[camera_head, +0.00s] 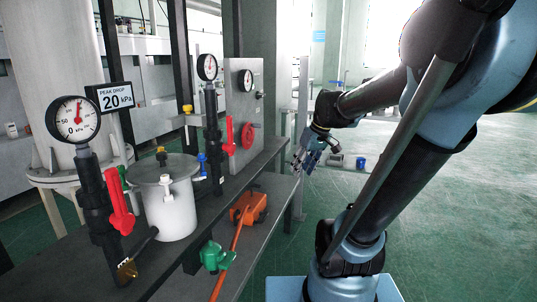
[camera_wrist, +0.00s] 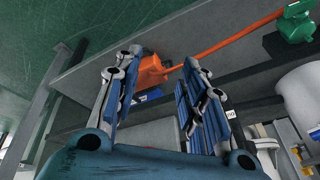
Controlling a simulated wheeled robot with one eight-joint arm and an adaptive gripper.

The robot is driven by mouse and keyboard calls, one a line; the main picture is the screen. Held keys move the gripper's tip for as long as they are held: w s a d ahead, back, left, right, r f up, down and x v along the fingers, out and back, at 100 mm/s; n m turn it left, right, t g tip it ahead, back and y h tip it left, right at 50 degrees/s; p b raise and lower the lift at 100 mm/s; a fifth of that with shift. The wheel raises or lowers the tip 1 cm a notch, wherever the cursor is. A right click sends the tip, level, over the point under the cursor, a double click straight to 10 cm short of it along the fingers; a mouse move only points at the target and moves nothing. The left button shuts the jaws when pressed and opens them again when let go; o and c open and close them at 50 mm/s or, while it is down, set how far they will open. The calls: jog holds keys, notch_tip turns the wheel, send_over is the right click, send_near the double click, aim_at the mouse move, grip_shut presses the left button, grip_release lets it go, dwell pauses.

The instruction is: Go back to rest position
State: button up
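My gripper (camera_head: 303,160) is in the middle of the head view, beside the right edge of the grey bench and apart from it. In the wrist view my gripper (camera_wrist: 158,92) shows its two blue fingers spread wide with nothing between them. It is open and empty. My arm reaches in from the right of the head view.
A sign reads "PEAK DROP 20 kPa" (camera_head: 116,97). Green floor (camera_head: 440,190) to the right is mostly clear.

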jog(key=s+d+f+m+h, duration=0.1)
jog(key=s+d+f+m, duration=0.1)
jog(key=s+f, duration=0.4)
jog(key=s+d+f+m+h, duration=0.2)
jog(key=s+d+f, duration=0.3)
jog(key=s, duration=0.4)
jog(key=shift+f+m, duration=0.35)
jog(key=shift+m, duration=0.45)
jog(key=shift+w+f, duration=0.2)
jog(key=shift+w, duration=0.2)
